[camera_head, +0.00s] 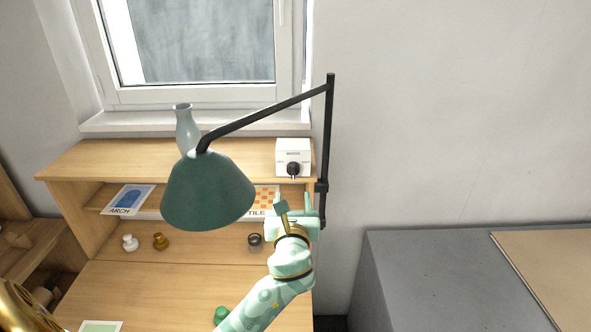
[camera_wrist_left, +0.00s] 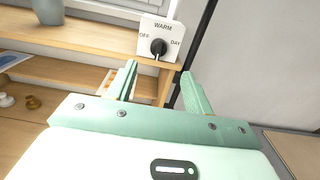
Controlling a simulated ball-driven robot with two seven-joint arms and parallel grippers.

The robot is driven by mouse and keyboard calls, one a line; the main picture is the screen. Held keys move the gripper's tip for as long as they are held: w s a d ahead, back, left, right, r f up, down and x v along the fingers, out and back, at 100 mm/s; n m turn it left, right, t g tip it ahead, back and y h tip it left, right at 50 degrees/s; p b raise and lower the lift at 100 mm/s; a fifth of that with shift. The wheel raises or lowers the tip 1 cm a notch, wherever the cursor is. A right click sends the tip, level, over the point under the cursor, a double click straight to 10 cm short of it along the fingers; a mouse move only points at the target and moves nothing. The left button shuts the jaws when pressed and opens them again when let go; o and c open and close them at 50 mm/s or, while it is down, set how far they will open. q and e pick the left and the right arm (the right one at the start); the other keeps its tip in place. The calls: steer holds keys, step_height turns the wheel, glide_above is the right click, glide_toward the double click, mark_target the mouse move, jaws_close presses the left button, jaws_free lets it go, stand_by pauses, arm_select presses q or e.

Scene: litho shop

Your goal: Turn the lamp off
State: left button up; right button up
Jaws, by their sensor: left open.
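The lamp has a dark green shade (camera_head: 208,192) on a black jointed arm with an upright pole at the right. A white switch box (camera_head: 293,150) with a black knob (camera_head: 293,169) stands on the right end of the wooden shelf top. In the left wrist view the box (camera_wrist_left: 150,28) reads OFF at left, WARM at top and DAY at right; I cannot tell where the knob (camera_wrist_left: 159,47) points. My left gripper (camera_head: 295,203) is open and empty, below and in front of the box. Its fingers (camera_wrist_left: 159,72) point toward the knob, apart from it. The right gripper is not in view.
The lamp's black pole (camera_head: 327,140) stands just right of the box. A grey-blue vase (camera_head: 186,130) is at the back by the window. Prints (camera_head: 129,199) and small knob-shaped items (camera_head: 161,241) sit on the lower levels. A grey cabinet (camera_head: 440,285) is at right.

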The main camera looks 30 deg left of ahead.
arm_select(q)
glide_toward(293, 169)
steer(key=x, duration=0.9)
steer(key=shift+w, duration=0.15)
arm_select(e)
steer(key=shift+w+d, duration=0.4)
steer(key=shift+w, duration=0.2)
arm_select(q)
steer(key=c, duration=0.9)
